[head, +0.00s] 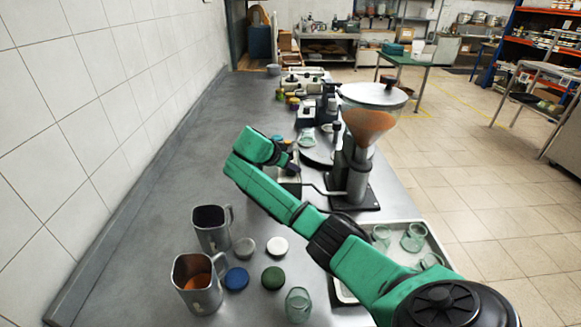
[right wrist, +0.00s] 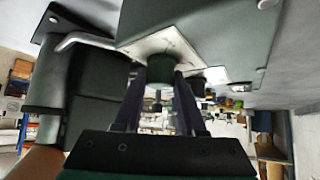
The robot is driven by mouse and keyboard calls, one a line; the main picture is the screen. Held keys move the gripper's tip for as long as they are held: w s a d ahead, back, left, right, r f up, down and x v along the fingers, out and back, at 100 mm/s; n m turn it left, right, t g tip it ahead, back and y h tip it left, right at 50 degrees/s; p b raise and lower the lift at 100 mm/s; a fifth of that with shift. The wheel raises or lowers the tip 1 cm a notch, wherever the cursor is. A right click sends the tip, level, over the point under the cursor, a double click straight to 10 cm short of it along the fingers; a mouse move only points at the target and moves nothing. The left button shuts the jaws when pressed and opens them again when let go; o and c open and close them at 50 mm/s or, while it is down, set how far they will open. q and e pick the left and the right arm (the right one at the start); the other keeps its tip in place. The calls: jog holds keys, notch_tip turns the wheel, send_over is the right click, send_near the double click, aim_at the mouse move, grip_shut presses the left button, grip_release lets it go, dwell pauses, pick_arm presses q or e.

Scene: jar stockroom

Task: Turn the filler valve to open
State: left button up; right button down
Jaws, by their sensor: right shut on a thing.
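The filler (head: 352,175) stands on the counter at the middle right. Its clear hopper (head: 372,112) holds an orange filling, and a thin bent metal pipe (head: 325,191) runs from its lower body to the left. My right gripper (head: 290,160) is left of the filler body, at the end of my green arm. In the right wrist view its two dark fingers (right wrist: 160,92) are shut on a dark part at the filler, which I take to be the valve handle; it is mostly hidden. I cannot tell how far the valve is turned. My left gripper is out of view.
Two metal jugs (head: 199,284), several lids (head: 273,277) and a glass jar (head: 298,304) stand at the near left. A white tray (head: 440,249) with glass jars is partly behind my arm. The tiled wall bounds the left; the left counter strip is clear.

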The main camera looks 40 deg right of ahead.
jog(key=shift+f+m+g+b, duration=0.15)
jog(key=shift+m+g+b, duration=0.65)
jog(key=shift+m, duration=0.2)
jog(key=shift+m+g+b, duration=0.3)
jog(key=shift+m+g, duration=0.1)
jog(key=shift+m, duration=0.1)
jog(key=shift+r, duration=0.2)
jog(key=c, duration=0.5)
grip_release()
jog(key=shift+d, duration=0.1)
jog(key=shift+w+a+r, duration=0.1)
jog(key=shift+a+r, duration=0.2)
jog(key=shift+a, duration=0.2)
jog(key=b+v, duration=0.1)
jog(key=v, duration=1.2)
jog(key=shift+b, duration=0.4)
